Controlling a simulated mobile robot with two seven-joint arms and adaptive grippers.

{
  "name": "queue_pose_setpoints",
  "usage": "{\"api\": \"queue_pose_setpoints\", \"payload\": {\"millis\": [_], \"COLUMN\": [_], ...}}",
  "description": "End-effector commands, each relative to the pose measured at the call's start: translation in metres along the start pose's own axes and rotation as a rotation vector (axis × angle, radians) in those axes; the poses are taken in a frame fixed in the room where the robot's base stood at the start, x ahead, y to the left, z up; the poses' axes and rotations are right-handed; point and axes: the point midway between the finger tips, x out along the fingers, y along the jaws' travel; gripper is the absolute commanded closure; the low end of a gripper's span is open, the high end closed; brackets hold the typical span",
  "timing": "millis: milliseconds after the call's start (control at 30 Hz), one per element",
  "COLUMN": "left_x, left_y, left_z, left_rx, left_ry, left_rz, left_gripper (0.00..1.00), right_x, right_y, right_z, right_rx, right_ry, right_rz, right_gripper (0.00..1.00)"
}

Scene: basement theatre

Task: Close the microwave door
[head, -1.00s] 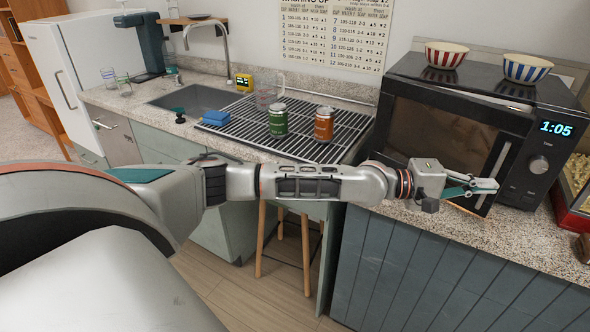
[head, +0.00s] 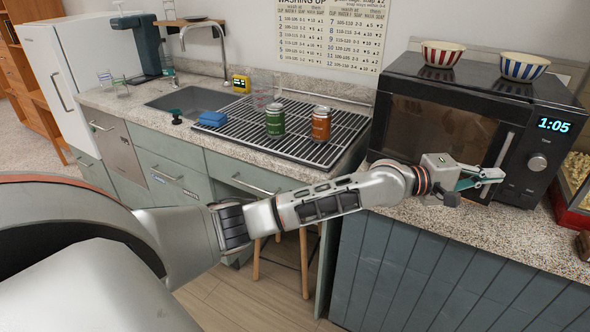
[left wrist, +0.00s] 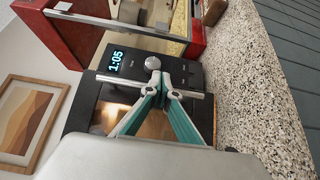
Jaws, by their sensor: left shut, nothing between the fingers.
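The black microwave (head: 522,110) stands on the speckled counter. Its dark-windowed door (head: 433,123) looks nearly flush with the body; I cannot tell whether a small gap remains. The vertical silver door handle (head: 504,148) is at the door's right edge, and the handle also shows in the left wrist view (left wrist: 193,94). My left gripper (head: 497,174) is shut and empty at the lower part of the door, close to the handle. In the left wrist view its fingertips (left wrist: 160,84) overlap the handle near the knob; contact is unclear. My right gripper is not in view.
A red-striped bowl (head: 442,54) and a blue-striped bowl (head: 525,67) sit on the microwave. A red machine (head: 575,190) stands close on its right.

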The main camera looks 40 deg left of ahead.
Motion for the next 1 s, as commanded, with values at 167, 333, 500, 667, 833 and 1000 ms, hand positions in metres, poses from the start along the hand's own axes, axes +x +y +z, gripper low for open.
{"api": "queue_pose_setpoints", "payload": {"millis": [167, 333, 500, 667, 833, 1000], "left_x": [0.015, 0.026, 0.036, 0.042, 0.044, 0.045], "left_y": [-0.002, -0.002, -0.002, -0.001, 0.000, 0.001], "left_z": [-0.006, -0.011, -0.015, -0.018, -0.019, -0.019], "left_rx": [0.001, 0.000, 0.000, 0.000, 0.000, 0.001], "left_ry": [-0.005, -0.011, -0.015, -0.017, -0.020, -0.020], "left_rz": [0.000, 0.000, 0.000, 0.000, 0.001, 0.001], "left_gripper": [1.00, 1.00, 1.00, 1.00, 1.00, 1.00], "right_x": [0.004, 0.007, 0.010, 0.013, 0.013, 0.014], "right_y": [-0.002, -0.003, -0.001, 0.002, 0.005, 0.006], "right_z": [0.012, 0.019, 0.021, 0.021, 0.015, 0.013], "right_rx": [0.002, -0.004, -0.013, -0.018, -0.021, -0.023], "right_ry": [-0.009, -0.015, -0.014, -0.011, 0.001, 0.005], "right_rz": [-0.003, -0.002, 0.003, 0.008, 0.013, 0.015], "right_gripper": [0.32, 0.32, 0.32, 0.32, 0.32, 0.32]}}
